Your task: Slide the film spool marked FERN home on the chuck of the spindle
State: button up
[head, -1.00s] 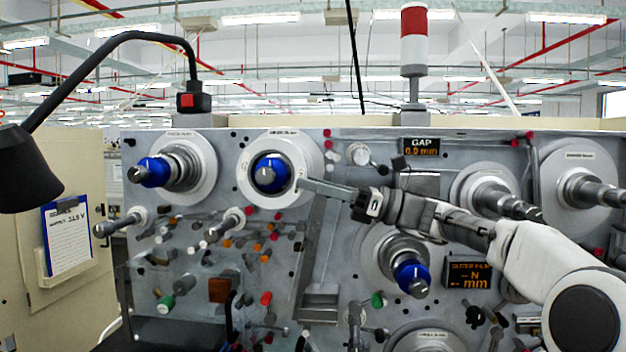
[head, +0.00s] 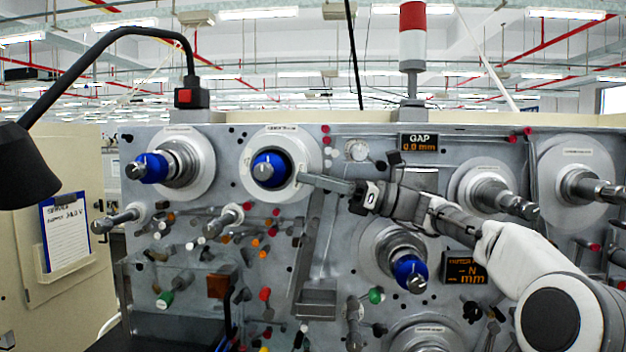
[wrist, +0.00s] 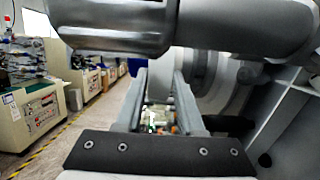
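A white film spool (head: 304,139) with a wide bore stands on edge at the upper middle-left spindle in the head view. Its label is too small to read, so I cannot confirm FERN. The blue chuck (head: 269,170) of that spindle shows inside the bore, with a dark gap around it. I cannot tell how deep the spool sits. My gripper (head: 301,180) reaches in from the right, its fingertips at the spool's right rim. In the wrist view a white rim (wrist: 161,84) shows between the two fingers, which appear closed on it.
Another blue-tipped spindle (head: 147,167) stands to the left, and one (head: 410,272) at the lower right. Grey shafts (head: 500,197) jut out further right. A GAP display (head: 419,142) reads 0.0 mm. Several small rollers and knobs lie below the spool. A black lamp (head: 25,165) hangs at the left.

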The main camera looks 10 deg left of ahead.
jog(key=o, duration=0.5)
jog(key=shift+d+f, duration=0.1)
jog(key=b+v, duration=0.2)
jog(key=v, duration=1)
